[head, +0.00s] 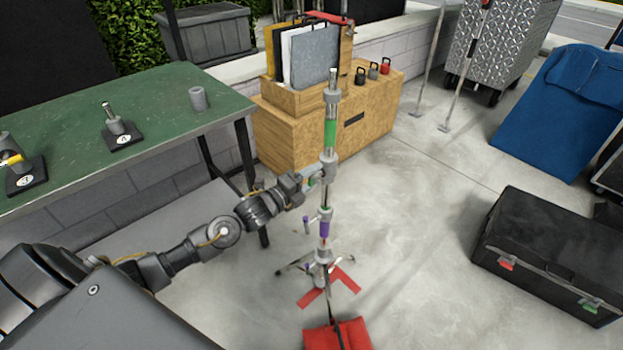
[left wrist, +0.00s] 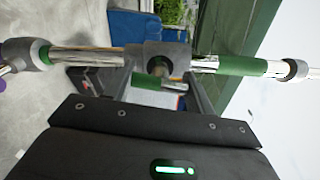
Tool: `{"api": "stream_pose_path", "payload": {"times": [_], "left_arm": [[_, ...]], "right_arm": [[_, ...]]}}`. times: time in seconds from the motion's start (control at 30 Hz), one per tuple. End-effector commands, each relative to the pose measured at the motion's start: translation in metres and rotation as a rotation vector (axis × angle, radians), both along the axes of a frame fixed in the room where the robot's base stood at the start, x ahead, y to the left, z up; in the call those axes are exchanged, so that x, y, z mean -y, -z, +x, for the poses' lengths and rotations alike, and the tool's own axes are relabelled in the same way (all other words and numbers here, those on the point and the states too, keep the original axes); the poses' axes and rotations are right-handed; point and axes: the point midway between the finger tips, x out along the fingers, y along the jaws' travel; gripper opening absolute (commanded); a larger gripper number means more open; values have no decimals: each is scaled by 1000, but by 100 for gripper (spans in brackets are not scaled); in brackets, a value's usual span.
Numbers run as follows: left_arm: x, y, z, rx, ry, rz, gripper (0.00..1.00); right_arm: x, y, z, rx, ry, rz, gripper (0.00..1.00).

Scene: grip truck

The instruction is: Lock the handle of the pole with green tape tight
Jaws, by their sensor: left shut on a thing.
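The upright metal stand pole (head: 332,105) has a green tape band (head: 330,134) on its upper part. My left gripper (head: 310,179) reaches from the left to the collar just below that band. In the left wrist view the pole runs sideways, with the green tape (left wrist: 230,65) right of the grey collar (left wrist: 165,56). A handle with a green band (left wrist: 158,82) projects from the collar between the fingers of my left gripper (left wrist: 160,88), which is shut on it. Its exact angle is hard to tell. My right gripper is not in view.
Lower on the pole is a purple-taped section (head: 324,230) with its own side handle. A red sandbag (head: 338,335) lies at the base. A green table (head: 160,105) stands left, a wooden cabinet (head: 385,105) behind, a black case (head: 550,245) right. Floor between pole and case is clear.

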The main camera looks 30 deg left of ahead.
Motion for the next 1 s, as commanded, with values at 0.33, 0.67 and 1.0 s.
{"api": "stream_pose_path", "payload": {"times": [0.33,0.67,1.0], "left_arm": [[0,0,0,112,1,312,32],[0,1,0,215,1,607,32],[0,1,0,315,1,893,32]], "right_arm": [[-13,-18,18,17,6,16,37],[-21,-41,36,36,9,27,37],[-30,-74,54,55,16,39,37]]}}
